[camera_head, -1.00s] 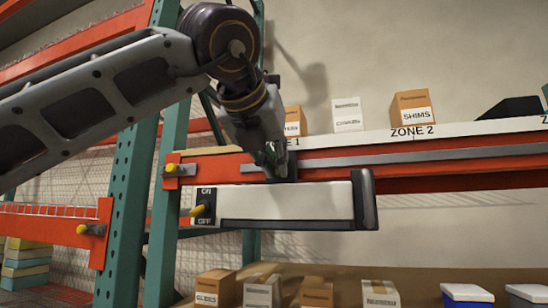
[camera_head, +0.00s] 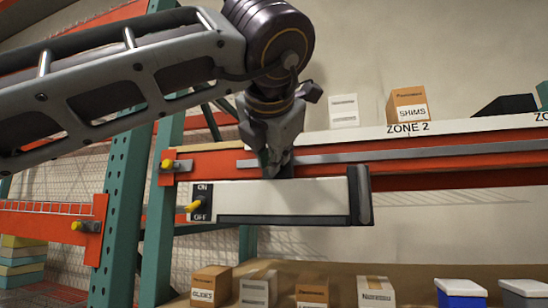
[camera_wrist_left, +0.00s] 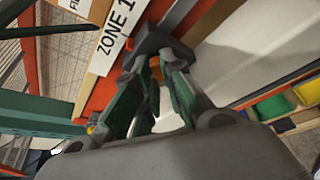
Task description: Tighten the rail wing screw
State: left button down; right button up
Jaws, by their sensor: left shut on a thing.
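My left gripper (camera_head: 273,166) points down at the grey rail (camera_head: 420,154) on the orange beam, shut at the dark bracket (camera_head: 286,172) above the white light bar (camera_head: 290,195). In the left wrist view, the fingers (camera_wrist_left: 156,66) meet around a small orange-brown piece in front of a dark block (camera_wrist_left: 154,40). This piece appears to be the wing screw, mostly hidden by the fingers. The light bar hangs under the rail, with a yellow switch lever (camera_head: 193,207) by the ON/OFF marks at its left end. My right gripper is not in view.
A teal upright (camera_head: 118,215) stands left of the light bar. A yellow pin (camera_head: 167,164) sticks out at the beam's left end. Cartons, including the SHIMS box (camera_head: 409,105), stand on the shelf above; more boxes (camera_head: 312,290) stand below. Space right under the bar is clear.

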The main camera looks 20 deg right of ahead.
pick_arm(q)
jog(key=shift+d+f, duration=0.1)
jog(key=shift+f, duration=0.1)
jog(key=c, duration=1.8)
grip_release()
jog(key=shift+s, duration=0.1)
jog(key=shift+o, duration=0.2)
jog(key=shift+s+a+r, duration=0.1)
jog(key=shift+a+r, duration=0.05)
jog(key=shift+a, duration=0.05)
jog(key=shift+r, duration=0.1)
jog(key=v, duration=1.2)
